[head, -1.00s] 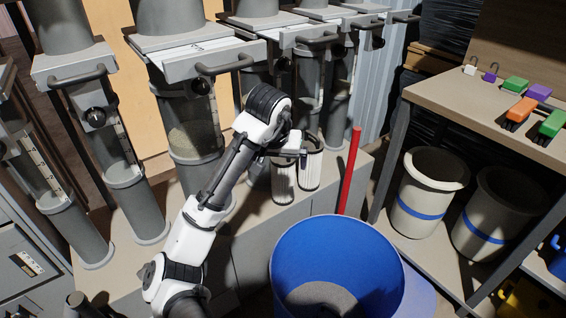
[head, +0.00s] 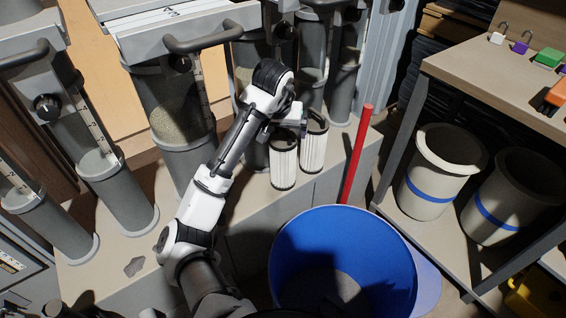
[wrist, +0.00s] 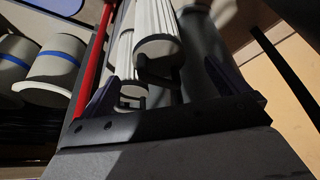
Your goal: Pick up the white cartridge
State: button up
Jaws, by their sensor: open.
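Two white ribbed cartridges with dark end caps stand side by side on the ledge in the head view, a left one (head: 284,163) and a right one (head: 313,146). I cannot tell which one the task means. My gripper (head: 294,122) is at the upper ends of the cartridges, close to both. In the wrist view my open gripper (wrist: 162,78) has a finger at each side. One cartridge (wrist: 155,25) shows between the fingers and the other (wrist: 125,58) beside it, near the left finger. Neither is visibly gripped. Contact cannot be told.
A red post (head: 357,150) stands just right of the cartridges. A large blue bin (head: 290,250) is in front. Grey cylinders with handles (head: 180,120) line the back. A shelf (head: 470,75) holds padlocks above two cream buckets (head: 440,150).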

aim_at(283, 140)
jog(key=b+x, duration=0.1)
jog(key=x, duration=0.5)
jog(key=shift+w+d+f, duration=0.15)
jog(key=shift+d+f, duration=0.05)
jog(key=shift+r, duration=0.1)
jog(key=c, duration=1.7)
